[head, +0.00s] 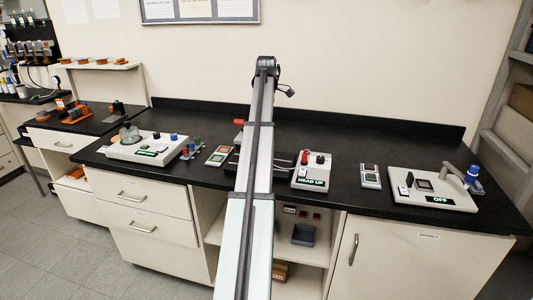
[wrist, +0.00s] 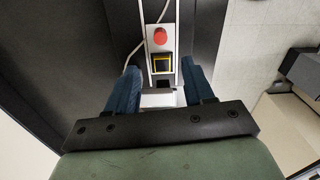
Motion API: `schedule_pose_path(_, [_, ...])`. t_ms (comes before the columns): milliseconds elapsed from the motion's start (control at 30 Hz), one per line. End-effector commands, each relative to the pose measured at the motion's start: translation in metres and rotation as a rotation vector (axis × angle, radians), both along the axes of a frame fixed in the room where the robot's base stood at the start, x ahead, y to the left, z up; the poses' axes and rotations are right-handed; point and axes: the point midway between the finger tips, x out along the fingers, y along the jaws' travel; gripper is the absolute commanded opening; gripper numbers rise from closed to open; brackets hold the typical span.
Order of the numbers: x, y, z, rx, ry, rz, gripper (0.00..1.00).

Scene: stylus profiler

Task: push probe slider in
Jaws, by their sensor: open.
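In the wrist view, a narrow white unit (wrist: 151,40) with side rails runs up from between my fingers. It carries a round red knob (wrist: 160,36) and a dark square with a yellow frame (wrist: 162,64). Which part is the probe slider I cannot tell. My gripper (wrist: 160,80) is open, one blue finger on each side of the unit's near end, with nothing clearly held. Contact cannot be made out. In the head view, a box reading "HEAD UP" (head: 312,182) stands right of my arm, which hides part of the bench and my gripper.
The black bench (head: 400,145) also holds a white device with a glass dish (head: 145,147) at left, small coloured-panel boxes (head: 371,176), and a white device reading "OFF" (head: 425,195) at right. The bench's back strip is clear. A cable (wrist: 150,22) runs beside the unit.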

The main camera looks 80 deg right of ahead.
Motion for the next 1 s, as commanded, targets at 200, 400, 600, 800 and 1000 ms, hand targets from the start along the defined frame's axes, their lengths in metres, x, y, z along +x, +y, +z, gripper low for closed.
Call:
schedule_pose_path(200, [0.000, 0.000, -0.001, 0.001, 0.000, 0.129, 0.52])
schedule_pose_path(400, [0.000, 0.001, -0.018, 0.003, 0.000, 0.141, 0.52])
schedule_pose_path(600, [0.000, 0.002, -0.051, 0.003, 0.000, 0.139, 0.52])
schedule_pose_path(800, [0.000, 0.002, -0.085, 0.003, 0.000, 0.138, 0.52])
schedule_pose_path(1000, [0.000, 0.001, -0.115, 0.001, 0.000, 0.138, 0.52])
